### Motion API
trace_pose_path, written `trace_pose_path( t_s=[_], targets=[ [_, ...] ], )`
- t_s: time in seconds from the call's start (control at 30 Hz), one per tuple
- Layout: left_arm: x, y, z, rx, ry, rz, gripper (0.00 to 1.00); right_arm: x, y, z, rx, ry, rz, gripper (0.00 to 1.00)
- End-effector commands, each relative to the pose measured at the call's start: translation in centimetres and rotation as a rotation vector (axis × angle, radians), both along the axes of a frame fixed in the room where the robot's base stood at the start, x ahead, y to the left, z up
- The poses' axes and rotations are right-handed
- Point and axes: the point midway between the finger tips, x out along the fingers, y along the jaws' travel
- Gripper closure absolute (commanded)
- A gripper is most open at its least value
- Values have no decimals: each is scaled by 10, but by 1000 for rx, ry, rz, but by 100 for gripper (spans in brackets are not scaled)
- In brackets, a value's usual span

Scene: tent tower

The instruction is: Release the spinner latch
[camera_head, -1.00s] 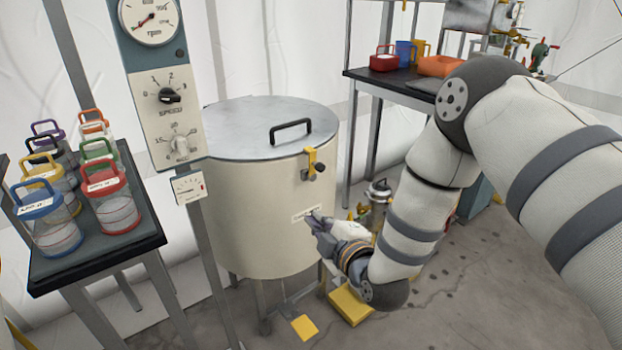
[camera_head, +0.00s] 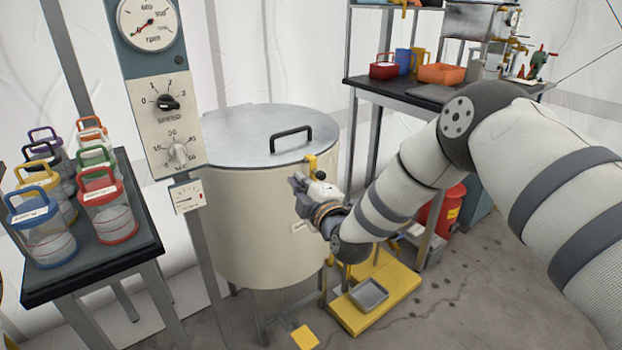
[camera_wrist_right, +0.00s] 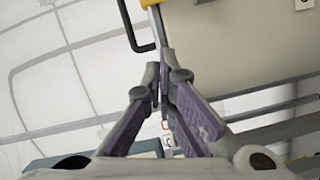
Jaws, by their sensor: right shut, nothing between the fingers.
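The spinner (camera_head: 262,205) is a cream drum with a grey lid (camera_head: 262,130) and a black lid handle (camera_head: 290,139). The lid is down. Its yellow latch (camera_head: 311,166) is at the front right of the rim, partly hidden by my right gripper in the head view. The latch's yellow and metal parts also show at the top of the right wrist view (camera_wrist_right: 150,4). My right gripper (camera_head: 296,182) is just below and left of the latch, its fingertips together and empty. Whether it touches the latch or the drum I cannot tell. My left gripper is out of view.
A control post (camera_head: 167,110) with a dial and knobs stands left of the drum. A side table (camera_head: 90,270) holds several coloured-handled jars. A yellow platform with a grey tray (camera_head: 369,295) lies on the floor at right. A rear bench (camera_head: 400,87) holds bins.

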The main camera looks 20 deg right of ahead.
Motion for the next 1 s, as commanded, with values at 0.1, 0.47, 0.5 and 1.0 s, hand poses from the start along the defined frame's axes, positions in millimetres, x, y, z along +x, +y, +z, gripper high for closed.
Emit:
trace_pose_path(
  t_s=[0.1, 0.47, 0.5, 1.0],
  targets=[
    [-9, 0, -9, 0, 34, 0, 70, 19, -7, -13, 0, 12, -4, 100],
    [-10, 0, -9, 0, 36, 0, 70, 28, -34, -14, 0, 4, 1, 100],
    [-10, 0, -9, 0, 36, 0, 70, 28, -35, -14, 0, 3, 1, 100],
    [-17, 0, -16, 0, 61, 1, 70, 38, -36, -15, 46, 23, 1, 100]
  ],
)
